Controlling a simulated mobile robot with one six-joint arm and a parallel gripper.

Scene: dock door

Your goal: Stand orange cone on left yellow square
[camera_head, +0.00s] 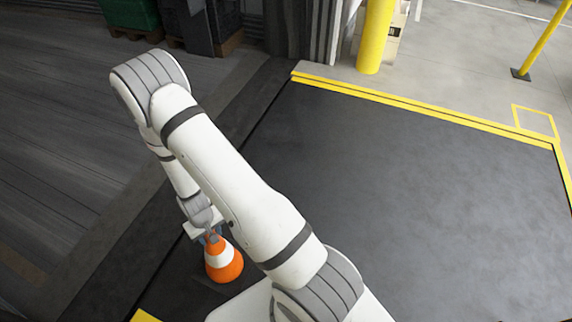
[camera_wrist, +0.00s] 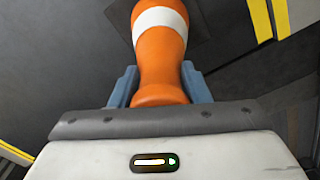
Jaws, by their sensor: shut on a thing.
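The orange cone (camera_head: 224,268) has a white band and is near the bottom left of the head view, below my forearm. My gripper (camera_head: 212,238) is shut on its narrow upper part. In the wrist view the cone (camera_wrist: 160,62) sits between the two blue-grey fingers of my gripper (camera_wrist: 160,86). Whether its base touches the dark floor is not clear. One yellow outlined square (camera_head: 516,116) lies on the grey floor at the right of the head view, well away from the cone. No second full square is seen.
A dark plate (camera_head: 400,185) edged with yellow stripes is clear in the middle and right. A yellow post (camera_head: 375,35) stands at the back, and a thinner yellow rail (camera_head: 540,45) stands at the far right. Dark bins (camera_head: 200,28) on pallets are at the back left.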

